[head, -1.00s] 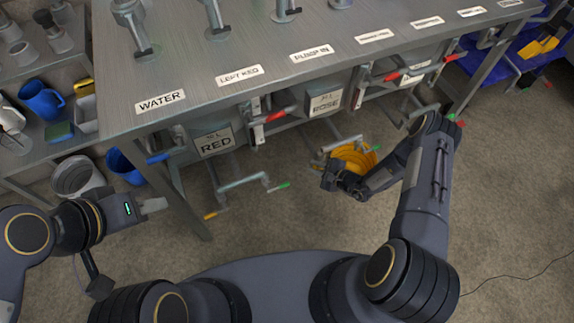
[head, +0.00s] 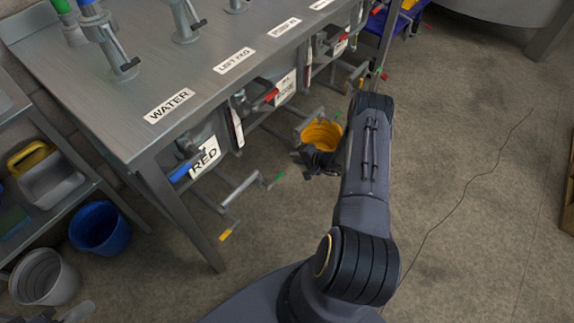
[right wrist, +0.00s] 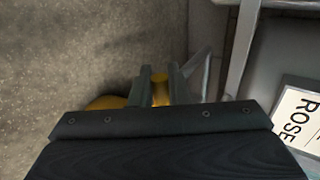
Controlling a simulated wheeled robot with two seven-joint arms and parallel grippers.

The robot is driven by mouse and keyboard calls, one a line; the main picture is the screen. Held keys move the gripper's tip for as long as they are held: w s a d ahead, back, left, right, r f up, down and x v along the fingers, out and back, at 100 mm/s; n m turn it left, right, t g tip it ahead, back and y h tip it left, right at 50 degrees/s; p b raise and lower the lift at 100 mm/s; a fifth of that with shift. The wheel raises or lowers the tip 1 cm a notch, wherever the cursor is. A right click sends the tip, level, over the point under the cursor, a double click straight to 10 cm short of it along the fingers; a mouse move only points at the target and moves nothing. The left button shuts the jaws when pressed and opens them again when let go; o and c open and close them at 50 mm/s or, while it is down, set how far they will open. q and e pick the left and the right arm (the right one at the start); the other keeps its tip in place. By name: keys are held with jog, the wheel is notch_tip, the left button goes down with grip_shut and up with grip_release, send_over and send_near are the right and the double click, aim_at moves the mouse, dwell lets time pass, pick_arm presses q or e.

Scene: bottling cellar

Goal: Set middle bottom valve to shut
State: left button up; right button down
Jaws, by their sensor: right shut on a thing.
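The middle bottom valve sits low under the bench, below the ROSE plate (head: 286,88). My right gripper (head: 303,157) is at this valve, and my own wrist hides most of it in the head view. In the right wrist view my right gripper (right wrist: 160,88) is shut, with a small yellow piece, which looks like the valve handle's end (right wrist: 160,80), between its fingers. How far the handle is turned cannot be told. A grey tip of my left gripper (head: 76,312) shows at the bottom left edge; its jaws cannot be made out.
A yellow bucket (head: 322,133) stands just behind my right gripper. The left bottom valve (head: 240,190), with green and yellow ends, is below the RED plate (head: 205,157). The bench leg (head: 182,218) is left of it. Buckets stand at far left. The floor at right is mostly clear.

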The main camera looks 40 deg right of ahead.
jog(key=shift+f, duration=0.15)
pick_arm(q)
jog(key=shift+a+f, duration=0.2)
jog(key=shift+a, duration=0.2)
pick_arm(e)
jog(key=c, duration=1.5)
grip_release()
jog(key=shift+o, duration=0.2)
